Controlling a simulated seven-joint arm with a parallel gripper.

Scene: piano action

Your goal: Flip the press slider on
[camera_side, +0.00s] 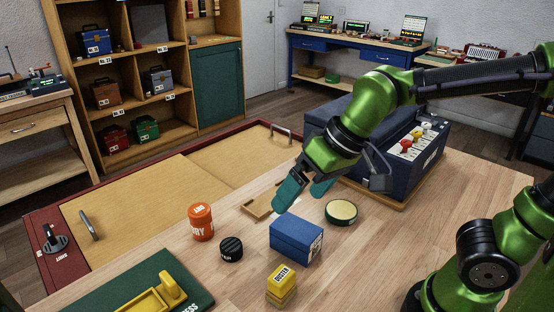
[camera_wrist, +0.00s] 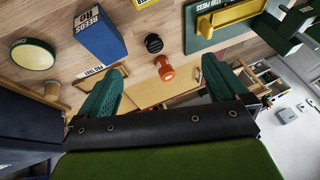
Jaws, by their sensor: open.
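The press is a dark green board (camera_side: 135,280) at the bottom left of the side view, with part of its lettering cut off at the frame edge. A yellow slider piece (camera_side: 165,290) with a raised knob sits on it. In the wrist view the green board (camera_wrist: 205,42) is at the upper right with the yellow piece (camera_wrist: 228,18) on it. My gripper (camera_side: 306,190) has teal fingers, open and empty, above the table beyond the blue box. It is well to the right of the press and apart from it. The fingers also show in the wrist view (camera_wrist: 158,88).
Between gripper and press stand an orange jar (camera_side: 201,222), a black puck (camera_side: 231,249), a blue box (camera_side: 296,238) and yellow duster blocks (camera_side: 281,285). A round green-rimmed tin (camera_side: 341,212) is near the gripper. A black lever (camera_side: 52,238) sits on the red frame at left.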

